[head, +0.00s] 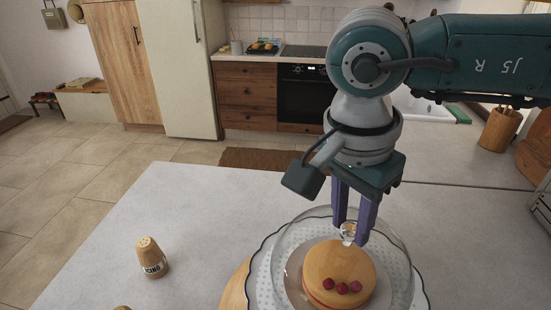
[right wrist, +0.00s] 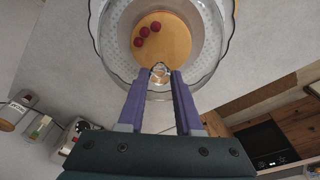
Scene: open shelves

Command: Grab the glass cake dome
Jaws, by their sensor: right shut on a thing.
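The glass cake dome (head: 400,262) stands over a round golden cake (head: 338,268) topped with red berries, on a scalloped glass plate (head: 262,275). My right gripper (head: 354,236) comes down from above, and its purple fingers are shut on the clear knob on top of the dome. The dome's glass (right wrist: 215,28) and the cake (right wrist: 163,38) also show in the right wrist view, with the knob between the fingertips (right wrist: 160,73). I cannot tell whether the dome's rim touches the plate. My left gripper is not in view.
A wooden board (head: 235,290) shows beside the plate. A wooden shaker (head: 151,257) stands to the left on the pale counter (head: 130,215). A wooden utensil pot (head: 499,130) stands at the back right. The counter left of the plate is largely clear.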

